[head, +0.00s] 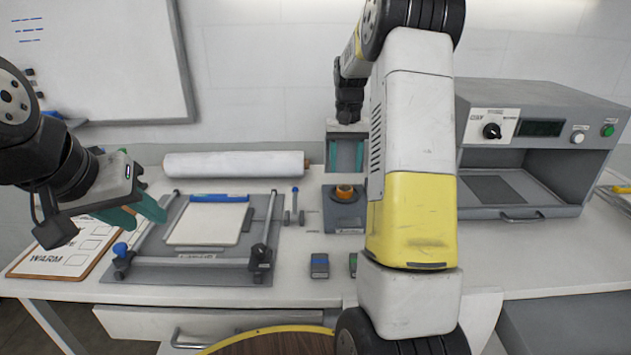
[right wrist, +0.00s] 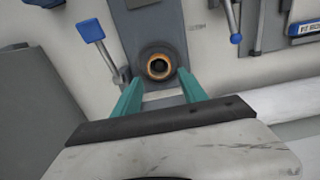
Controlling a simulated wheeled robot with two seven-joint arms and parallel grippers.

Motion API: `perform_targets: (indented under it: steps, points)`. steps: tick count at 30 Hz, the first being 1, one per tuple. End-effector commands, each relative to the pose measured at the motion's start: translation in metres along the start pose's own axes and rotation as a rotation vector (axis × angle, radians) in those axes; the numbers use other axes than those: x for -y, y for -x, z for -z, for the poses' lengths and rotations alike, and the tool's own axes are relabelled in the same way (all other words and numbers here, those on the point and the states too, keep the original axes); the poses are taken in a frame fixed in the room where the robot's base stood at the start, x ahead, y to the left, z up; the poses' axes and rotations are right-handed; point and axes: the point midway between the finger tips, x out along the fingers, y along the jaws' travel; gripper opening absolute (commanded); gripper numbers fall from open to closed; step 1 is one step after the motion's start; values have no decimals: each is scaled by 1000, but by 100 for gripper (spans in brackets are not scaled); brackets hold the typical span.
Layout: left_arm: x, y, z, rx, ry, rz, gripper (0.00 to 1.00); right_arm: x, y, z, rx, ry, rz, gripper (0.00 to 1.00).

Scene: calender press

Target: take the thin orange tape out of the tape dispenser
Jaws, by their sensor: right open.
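The tape dispenser (head: 345,222) is a dark grey block standing on the white table, right of the press frame. The orange tape (head: 344,191) is a small ring seated in its top. In the right wrist view the orange tape (right wrist: 158,66) shows as an orange ring with a dark collar around it. My right gripper (head: 345,168) is open and points down above the dispenser, apart from the tape. In its own view the right gripper's fingertips (right wrist: 158,80) stand to either side, near the ring. My left gripper (head: 142,214) is open and empty over the press frame's left side.
A press frame with rails (head: 190,262) lies left of the dispenser, with a white roll (head: 233,164) behind it. A small blue-topped tool (head: 294,205) stands close left of the dispenser. A grey machine (head: 540,150) is at right. Small blocks (head: 319,265) lie in front.

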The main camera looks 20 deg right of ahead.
Motion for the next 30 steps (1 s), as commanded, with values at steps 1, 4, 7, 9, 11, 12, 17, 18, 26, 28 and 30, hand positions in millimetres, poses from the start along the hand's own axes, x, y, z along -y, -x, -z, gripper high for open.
perform_targets:
  steps: [1, 4, 7, 9, 11, 12, 17, 18, 26, 28, 30]
  points:
    - [0, 0, 0, 0, 0, 0, 34, 0, -6, 0, 4, -1, -1, 50]
    - [0, 0, 0, 0, 0, 0, 34, 0, -17, 0, 3, 0, -1, 50]
    - [0, 0, 0, 0, 0, 0, 34, 0, -29, 0, 3, 0, 0, 50]
    - [0, 0, 0, 0, 0, 0, 34, -1, -39, 0, 3, 0, 0, 50]
    - [0, 0, 0, 0, 0, 0, 34, -2, -48, 0, 4, 0, 0, 50]
    - [0, 0, 0, 0, 0, 0, 34, -2, -55, 1, 3, 0, 0, 50]
    - [0, 0, 0, 0, 0, 0, 34, -2, -71, 1, 2, 0, 0, 50]
    - [0, 0, 0, 0, 0, 0, 34, -2, -73, 1, 1, 0, 0, 50]
    - [0, 0, 0, 0, 0, 0, 34, -2, -73, 2, 0, 1, 0, 42]
    - [0, 0, 0, 0, 0, 0, 34, -2, -73, 2, 0, 1, 0, 28]
    - [0, 0, 0, 0, 0, 0, 34, -2, -73, 2, 0, 1, 0, 15]
